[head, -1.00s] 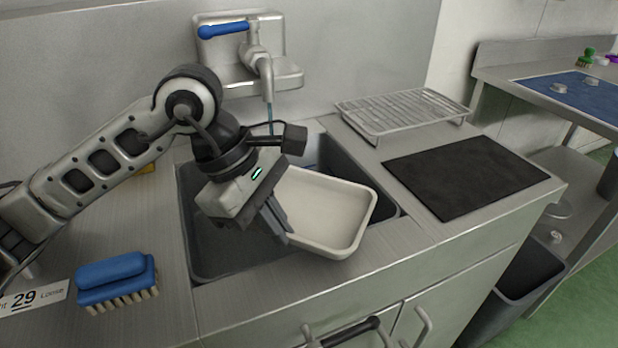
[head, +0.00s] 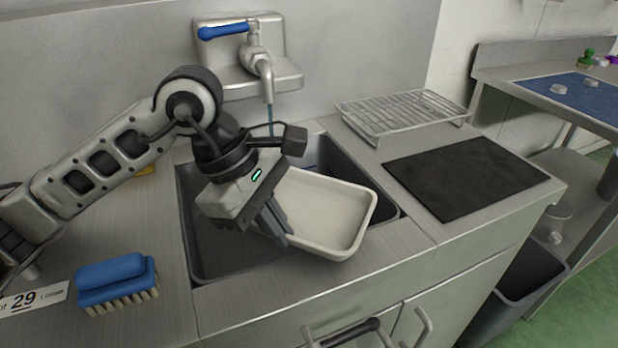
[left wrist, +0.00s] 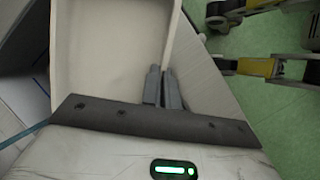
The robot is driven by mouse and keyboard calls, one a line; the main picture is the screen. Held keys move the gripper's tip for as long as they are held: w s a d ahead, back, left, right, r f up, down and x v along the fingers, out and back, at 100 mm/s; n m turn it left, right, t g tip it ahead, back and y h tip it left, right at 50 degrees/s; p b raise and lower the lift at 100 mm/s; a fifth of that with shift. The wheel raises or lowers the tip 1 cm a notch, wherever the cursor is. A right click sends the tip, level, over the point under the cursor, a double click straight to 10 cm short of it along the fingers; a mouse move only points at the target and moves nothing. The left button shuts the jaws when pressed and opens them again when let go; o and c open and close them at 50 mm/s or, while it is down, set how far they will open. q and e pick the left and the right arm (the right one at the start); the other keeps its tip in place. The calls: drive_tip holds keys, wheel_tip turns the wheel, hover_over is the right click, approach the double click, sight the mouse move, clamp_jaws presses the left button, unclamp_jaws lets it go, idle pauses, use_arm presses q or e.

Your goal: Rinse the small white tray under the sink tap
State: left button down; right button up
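The small white tray (head: 318,212) is held tilted over the front right part of the sink (head: 215,255), its front corner over the front rim. My left gripper (head: 277,222) is shut on the tray's left wall. In the left wrist view the tray (left wrist: 105,50) lies left of the fingers (left wrist: 161,88), which close on its wall. The sink tap (head: 263,68) is on the back wall, with a blue lever (head: 222,31) pointing left. A thin bluish streak, apparently water, hangs below the spout behind my wrist; its lower end is hidden. My right gripper does not show.
A blue brush (head: 115,277) lies on the counter left of the sink. A wire rack (head: 400,112) and a black mat (head: 465,176) lie to the right. A dark bin (head: 525,275) stands beside the cabinet. The counter strip right of the sink is clear.

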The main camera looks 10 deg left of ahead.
use_arm(q)
drive_tip(key=shift+r, duration=0.1)
drive_tip(key=s+r+p, duration=0.1)
drive_tip(key=s+r, duration=0.3)
drive_tip(key=s, duration=0.1)
idle(0.4)
idle(0.3)
